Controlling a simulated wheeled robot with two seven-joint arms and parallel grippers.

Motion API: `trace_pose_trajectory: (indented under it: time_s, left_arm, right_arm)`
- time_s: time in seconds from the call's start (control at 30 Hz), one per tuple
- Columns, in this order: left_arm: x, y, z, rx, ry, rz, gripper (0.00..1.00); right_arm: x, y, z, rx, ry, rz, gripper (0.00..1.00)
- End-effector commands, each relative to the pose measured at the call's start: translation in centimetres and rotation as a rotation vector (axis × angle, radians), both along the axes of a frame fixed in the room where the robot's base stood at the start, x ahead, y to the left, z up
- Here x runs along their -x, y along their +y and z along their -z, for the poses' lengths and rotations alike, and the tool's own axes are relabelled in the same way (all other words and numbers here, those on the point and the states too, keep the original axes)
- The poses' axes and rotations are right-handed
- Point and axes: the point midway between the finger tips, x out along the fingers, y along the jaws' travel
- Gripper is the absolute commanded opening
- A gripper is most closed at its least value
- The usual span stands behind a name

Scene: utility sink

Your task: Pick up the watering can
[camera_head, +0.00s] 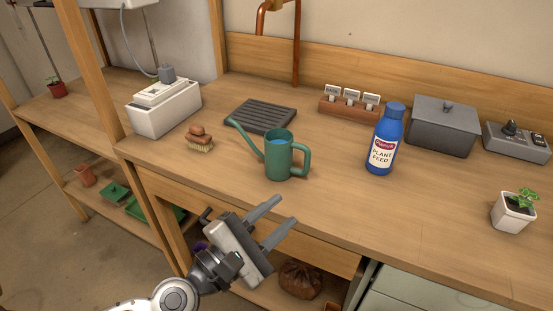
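The green watering can (278,161) stands upright on the wooden bench, its spout pointing left and its handle on the right. Blue shows inside its open top. My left gripper (281,218) is in front of the bench's front edge, nearer to me than the can and apart from it. Its two fingers are spread with nothing between them, pointing up and right. My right gripper is not in view.
A blue plant feed bottle (384,142) stands to the right. A white potted plant (514,211) sits far right. Bench space in front of the bottle is clear.

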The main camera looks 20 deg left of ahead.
Motion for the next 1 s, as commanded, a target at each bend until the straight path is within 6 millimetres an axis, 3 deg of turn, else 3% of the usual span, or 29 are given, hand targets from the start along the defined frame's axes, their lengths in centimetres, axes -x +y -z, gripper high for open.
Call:
trace_pose_trajectory:
  time_s: [0.1, 0.3, 0.47, 0.8, 1.0]
  left_arm:
    - [-0.9, 1.8, -0.3, 0.38, 0.156, -0.029, 0.33]
    - [-1.6, 3.4, 0.3, 0.715, 0.32, -0.083, 0.33]
    - [-3.1, 3.3, 0.2, 0.768, 0.344, -0.094, 0.33]
    - [-9.7, 1.7, 0.1, 0.763, 0.342, -0.093, 0.33]
    - [-11.8, 1.2, 0.3, 0.762, 0.345, -0.092, 0.33]
  right_arm:
    - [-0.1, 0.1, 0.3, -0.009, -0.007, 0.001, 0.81]
    - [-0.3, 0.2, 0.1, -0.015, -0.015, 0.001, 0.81]
    - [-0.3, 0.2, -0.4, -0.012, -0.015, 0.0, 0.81]
    - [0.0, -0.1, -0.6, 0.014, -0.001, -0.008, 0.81]
    - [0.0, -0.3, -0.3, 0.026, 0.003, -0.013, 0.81]
